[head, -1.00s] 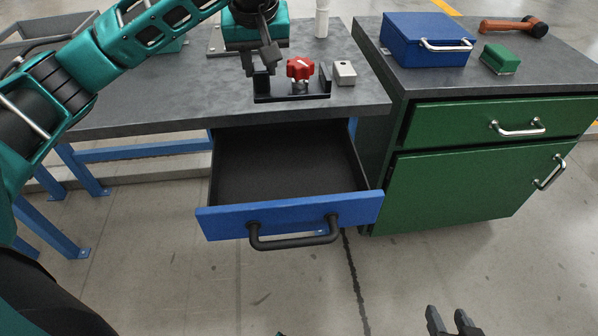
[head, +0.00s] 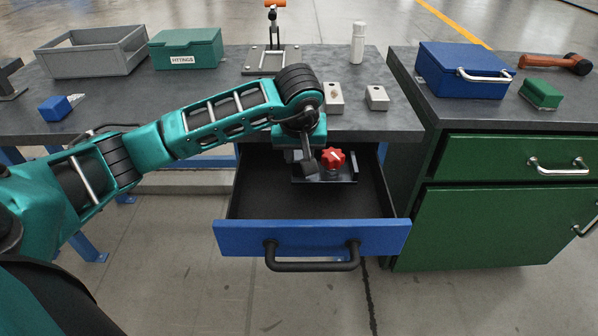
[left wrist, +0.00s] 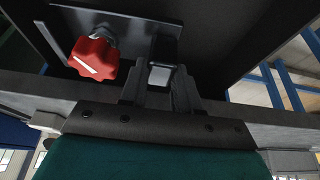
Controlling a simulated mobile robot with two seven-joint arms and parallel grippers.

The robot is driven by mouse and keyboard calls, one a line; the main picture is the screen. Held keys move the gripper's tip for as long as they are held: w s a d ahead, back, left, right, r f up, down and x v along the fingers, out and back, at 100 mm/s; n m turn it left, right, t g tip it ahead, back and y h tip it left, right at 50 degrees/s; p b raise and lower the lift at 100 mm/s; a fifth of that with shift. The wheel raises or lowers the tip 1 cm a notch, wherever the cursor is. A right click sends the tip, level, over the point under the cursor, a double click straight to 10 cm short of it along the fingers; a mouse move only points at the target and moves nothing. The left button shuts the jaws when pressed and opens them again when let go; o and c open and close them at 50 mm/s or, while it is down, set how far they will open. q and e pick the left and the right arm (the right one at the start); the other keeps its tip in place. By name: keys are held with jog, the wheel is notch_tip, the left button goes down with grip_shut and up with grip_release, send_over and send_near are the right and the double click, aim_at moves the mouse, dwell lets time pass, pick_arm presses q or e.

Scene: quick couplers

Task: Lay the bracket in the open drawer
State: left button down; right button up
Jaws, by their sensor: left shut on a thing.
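The bracket (head: 340,178) is a black plate with upturned ends and a red knob (head: 332,158) on it. It is over the inside of the open blue-fronted drawer (head: 312,238), toward the back, and looks about level. My left gripper (head: 309,167) is shut on the bracket's left upright end. In the left wrist view the fingers (left wrist: 160,88) pinch that upright, beside the red knob (left wrist: 95,58). I cannot tell whether the bracket touches the drawer floor. My right gripper is out of view.
The bench top (head: 215,125) overhangs the drawer's back. Two pale blocks (head: 376,97) stand near its front edge, with a white bottle (head: 358,43) behind. A green cabinet (head: 490,225) stands close on the right. The drawer's front part is empty.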

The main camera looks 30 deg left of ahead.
aim_at(299, 170)
pick_arm(q)
jog(key=shift+f+b, duration=0.45)
jog(key=shift+f, duration=1.75)
jog(key=shift+f, duration=0.2)
jog(key=c, duration=0.8)
grip_release()
